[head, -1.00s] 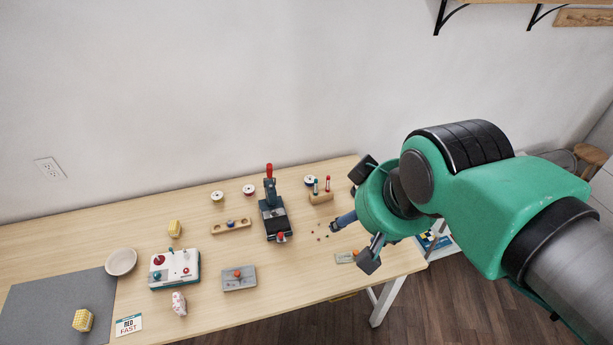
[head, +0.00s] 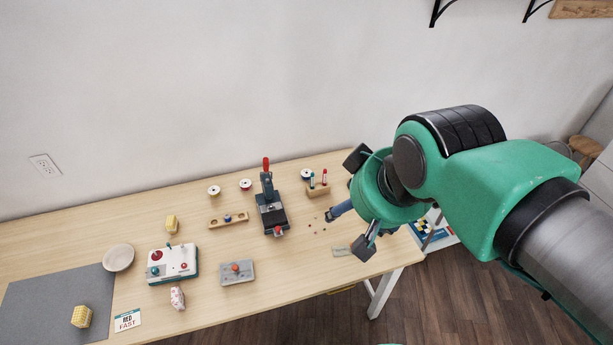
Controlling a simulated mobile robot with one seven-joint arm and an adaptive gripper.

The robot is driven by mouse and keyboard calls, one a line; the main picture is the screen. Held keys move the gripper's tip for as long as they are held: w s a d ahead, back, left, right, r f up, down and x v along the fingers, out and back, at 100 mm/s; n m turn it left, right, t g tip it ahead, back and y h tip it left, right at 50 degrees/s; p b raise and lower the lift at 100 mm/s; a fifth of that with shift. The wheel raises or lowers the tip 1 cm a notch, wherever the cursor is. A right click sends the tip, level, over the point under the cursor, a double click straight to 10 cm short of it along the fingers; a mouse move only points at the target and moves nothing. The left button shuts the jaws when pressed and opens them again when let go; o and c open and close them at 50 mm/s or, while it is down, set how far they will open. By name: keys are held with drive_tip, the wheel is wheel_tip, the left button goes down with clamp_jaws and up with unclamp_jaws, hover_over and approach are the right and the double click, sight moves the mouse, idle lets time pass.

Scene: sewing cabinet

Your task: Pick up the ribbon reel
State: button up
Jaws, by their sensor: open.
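Several small reels stand along the back of the wooden table: a pale one (head: 214,191), a red-and-white one (head: 245,184) and a dark-and-white one (head: 306,174). I cannot tell at this size which is the ribbon reel. My gripper (head: 345,208) hangs over the right end of the table with its dark fingers spread. It is open, and nothing shows between the fingers. It is to the right of all these reels, apart from them. My wrist and arm hide part of the table's right end.
A black press with a red handle (head: 272,205) stands mid-table. A wooden stand with small bottles (head: 318,190) is left of my gripper. Tiny bits (head: 315,228) and a flat plate (head: 342,251) lie nearby. A control box (head: 172,263), bowl (head: 118,257) and grey mat (head: 50,310) are left.

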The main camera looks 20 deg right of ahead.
drive_tip(key=w+d+f+g+p, duration=0.1)
drive_tip(key=w+d+p, duration=0.1)
drive_tip(key=w, duration=1.6)
drive_tip(key=w+d+f+g+p, duration=0.1)
drive_tip(key=w+d+f+p, duration=0.1)
drive_tip(key=w, duration=1.6)
drive_tip(key=w+d+f+p, duration=0.1)
drive_tip(key=w+d+f, duration=0.2)
drive_tip(key=w+f, duration=1.05)
drive_tip(key=w+d+f+g+p, duration=0.1)
drive_tip(key=w+f, duration=0.4)
drive_tip(key=f, duration=0.5)
drive_tip(key=w+d+f, duration=0.2)
drive_tip(key=w+f, duration=0.3)
drive_tip(key=f, duration=0.6)
drive_tip(key=shift+f+g+p, duration=0.2)
drive_tip(key=shift+g+p, duration=0.2)
drive_tip(key=shift+w+d+f, duration=0.1)
hover_over(308, 174)
drive_tip(key=shift+f, duration=4.15)
